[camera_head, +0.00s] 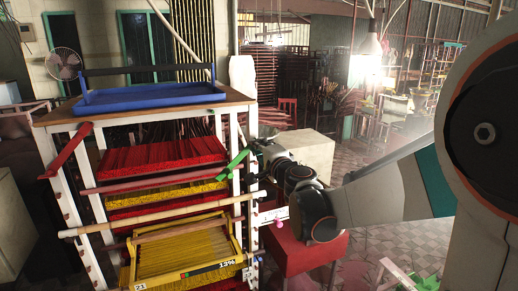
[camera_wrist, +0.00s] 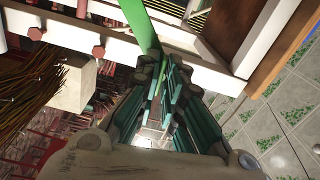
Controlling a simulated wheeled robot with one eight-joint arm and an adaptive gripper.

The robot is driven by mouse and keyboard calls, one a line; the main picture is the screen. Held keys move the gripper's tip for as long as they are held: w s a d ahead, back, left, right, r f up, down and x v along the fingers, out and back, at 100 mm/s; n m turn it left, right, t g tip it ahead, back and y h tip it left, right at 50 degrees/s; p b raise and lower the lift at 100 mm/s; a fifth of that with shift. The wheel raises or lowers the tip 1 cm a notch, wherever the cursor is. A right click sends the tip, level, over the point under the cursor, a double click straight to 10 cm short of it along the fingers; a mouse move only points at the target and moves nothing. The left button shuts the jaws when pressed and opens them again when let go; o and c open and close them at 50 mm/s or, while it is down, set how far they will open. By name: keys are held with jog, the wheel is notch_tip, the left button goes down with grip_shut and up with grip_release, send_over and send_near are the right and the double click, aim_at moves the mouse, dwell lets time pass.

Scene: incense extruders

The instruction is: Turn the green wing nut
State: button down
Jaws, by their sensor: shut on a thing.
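The green wing nut (camera_head: 236,163) is a long bright-green bar on the right front post of the white rack. It slants up to the right in the head view. My gripper (camera_head: 254,150) reaches it from the right, at its upper end. In the wrist view the green wing nut (camera_wrist: 139,22) runs down from the top edge to my fingertips. My gripper (camera_wrist: 166,72) is shut on its near end there. The fingers hide the gripped part.
The white rack (camera_head: 241,208) holds trays of red and yellow sticks. A blue tray (camera_head: 150,98) stands on its wooden top. A red wing nut (camera_head: 66,150) is on the left post. A wooden roller (camera_head: 150,216) crosses the front. A red box (camera_head: 300,262) stands below my arm.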

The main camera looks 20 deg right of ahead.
dwell(0.4)
jog(key=c, duration=1.7)
grip_release()
jog(key=shift+s, duration=0.1)
jog(key=s, duration=0.7)
jog(key=shift+s, duration=0.3)
